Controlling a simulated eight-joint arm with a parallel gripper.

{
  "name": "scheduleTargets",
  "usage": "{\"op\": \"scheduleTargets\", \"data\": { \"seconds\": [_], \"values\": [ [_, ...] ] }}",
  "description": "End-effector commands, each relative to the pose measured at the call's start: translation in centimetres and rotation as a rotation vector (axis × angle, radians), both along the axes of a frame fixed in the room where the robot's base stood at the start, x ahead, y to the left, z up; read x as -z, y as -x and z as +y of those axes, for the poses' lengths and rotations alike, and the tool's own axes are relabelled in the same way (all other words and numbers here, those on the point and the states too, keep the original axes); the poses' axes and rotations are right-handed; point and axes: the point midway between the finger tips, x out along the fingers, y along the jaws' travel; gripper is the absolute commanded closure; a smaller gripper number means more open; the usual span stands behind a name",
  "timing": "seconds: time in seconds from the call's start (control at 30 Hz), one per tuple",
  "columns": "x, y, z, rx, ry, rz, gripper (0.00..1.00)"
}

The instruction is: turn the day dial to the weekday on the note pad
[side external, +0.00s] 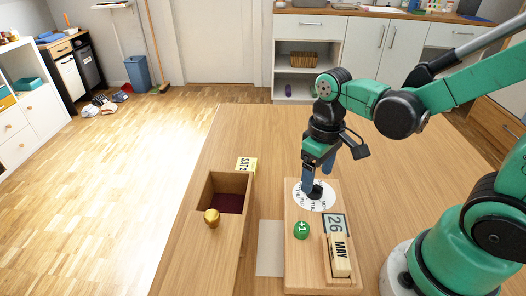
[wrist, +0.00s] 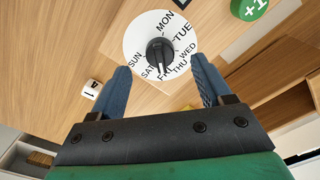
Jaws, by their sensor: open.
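The day dial (side external: 314,196) is a white disc on a wooden board, with weekday names around a black knob. In the wrist view the dial (wrist: 150,28) shows MON, TUE, WED, THU, FRI, SAT and SUN. The knob (wrist: 160,52) has a bar extending toward the lower side, near FRI; its exact pointing is unclear. A pale yellow block or pad (side external: 246,165) behind the drawer reads "SAT 2", partly cut off; I cannot tell if it is the note pad. My gripper (side external: 318,183) is open over the dial. Its blue fingers (wrist: 160,76) stand either side of the knob, apart from it.
The board carries a green "+1" button (side external: 302,230), a "26" tile (side external: 336,224) and a "MAY" block (side external: 340,258). A blank pale sheet (side external: 270,247) lies left of the board. An open drawer (side external: 229,193) with a gold knob is further left. A small numbered white block (wrist: 92,89) lies nearby.

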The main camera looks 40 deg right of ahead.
Motion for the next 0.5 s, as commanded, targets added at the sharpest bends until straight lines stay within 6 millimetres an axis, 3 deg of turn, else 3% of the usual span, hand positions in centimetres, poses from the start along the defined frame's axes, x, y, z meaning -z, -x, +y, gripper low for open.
{"op": "scheduleTargets", "data": {
  "seconds": [0.2,0.5],
  "values": [
    [1.9,-0.1,0.0,0.000,0.000,-0.001,0.28],
    [2.5,0.0,0.0,0.000,0.000,-0.002,0.28]
  ]
}}
